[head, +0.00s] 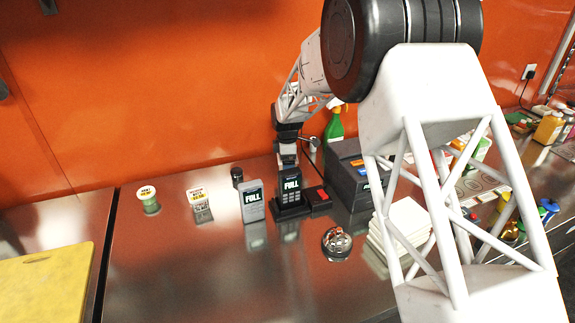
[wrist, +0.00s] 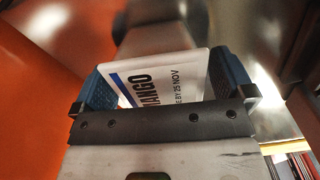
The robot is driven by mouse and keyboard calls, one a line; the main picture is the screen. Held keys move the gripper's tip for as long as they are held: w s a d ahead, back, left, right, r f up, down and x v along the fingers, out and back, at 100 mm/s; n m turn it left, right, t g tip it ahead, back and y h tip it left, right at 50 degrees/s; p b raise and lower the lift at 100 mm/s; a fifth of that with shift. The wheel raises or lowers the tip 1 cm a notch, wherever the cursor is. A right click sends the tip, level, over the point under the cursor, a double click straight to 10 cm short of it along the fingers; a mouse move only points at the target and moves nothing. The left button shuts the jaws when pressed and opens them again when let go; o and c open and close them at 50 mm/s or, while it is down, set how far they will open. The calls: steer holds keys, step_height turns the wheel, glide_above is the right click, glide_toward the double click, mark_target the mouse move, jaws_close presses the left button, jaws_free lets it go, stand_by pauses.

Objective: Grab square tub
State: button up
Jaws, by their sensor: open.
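My gripper (head: 288,158) hangs near the back wall in the head view, behind or above a dark handheld device. In the wrist view my gripper (wrist: 165,85) is open, with a blue-padded finger on each side. Between the fingers is a white label (wrist: 180,80) reading "MANGO" and "25 NOV"; whether the pads touch it is unclear, and what bears it is mostly hidden. In the head view a small tub (head: 202,212), apparently square, with a white and yellow label stands on the steel bench, left of my gripper. A round green-bottomed tub (head: 151,206) stands farther left.
A grey "FULL" device (head: 253,207) and a dark one (head: 290,188) stand on the bench. A black box (head: 350,178), white stack (head: 402,228), and glass-like ball (head: 336,244) lie to the right. The front left bench is clear beside the yellow board (head: 45,287).

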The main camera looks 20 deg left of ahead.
steer(key=shift+f, duration=0.45)
steer(key=c, duration=1)
steer(key=shift+r, duration=0.1)
steer(key=shift+r, duration=4.95)
